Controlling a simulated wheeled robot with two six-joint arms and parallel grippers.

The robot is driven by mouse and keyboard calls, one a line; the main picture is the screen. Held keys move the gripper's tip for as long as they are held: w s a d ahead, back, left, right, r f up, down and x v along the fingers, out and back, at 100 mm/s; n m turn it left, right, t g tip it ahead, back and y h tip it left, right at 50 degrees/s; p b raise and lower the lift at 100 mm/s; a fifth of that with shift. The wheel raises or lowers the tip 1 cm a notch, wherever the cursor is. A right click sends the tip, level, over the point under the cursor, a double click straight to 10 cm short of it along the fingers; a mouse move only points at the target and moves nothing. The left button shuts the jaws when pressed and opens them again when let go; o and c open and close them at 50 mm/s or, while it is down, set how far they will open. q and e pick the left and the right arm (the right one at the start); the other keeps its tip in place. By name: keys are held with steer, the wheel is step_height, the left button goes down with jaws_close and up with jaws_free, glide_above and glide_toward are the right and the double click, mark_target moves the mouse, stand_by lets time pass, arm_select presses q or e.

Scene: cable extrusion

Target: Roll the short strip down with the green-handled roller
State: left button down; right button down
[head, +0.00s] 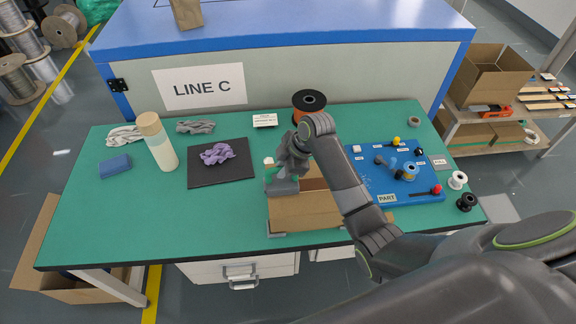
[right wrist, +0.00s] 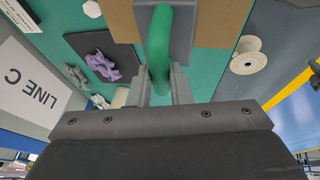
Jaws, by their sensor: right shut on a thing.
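The green handle (right wrist: 160,45) of the roller is between the fingers of my right gripper in the right wrist view. My right gripper (head: 282,184) is shut on it, over the far left part of a tan cardboard piece (head: 305,212) on the bench. The cardboard also shows in the right wrist view (right wrist: 222,18). My gripper and arm hide most of the roller in the head view, and I cannot tell whether its wheel touches the cardboard. I cannot make out the short strip. My left gripper is not in view.
A blue board (head: 400,190) with small parts lies right of the cardboard. A black mat (head: 220,172) with a purple cloth (head: 216,153) lies left. The bench's front left is clear.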

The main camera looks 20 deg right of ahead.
steer(key=shift+w+a, duration=0.25)
steer(key=shift+a, duration=0.8)
step_height(320, 180, up, 6)
steer(key=p, duration=0.6)
steer(key=shift+r+p, duration=0.3)
steer(key=shift+r, duration=0.05)
steer(key=shift+w+r, duration=0.1)
steer(key=shift+r, duration=1)
steer(key=shift+d+b, duration=0.1)
steer(key=shift+b, duration=0.25)
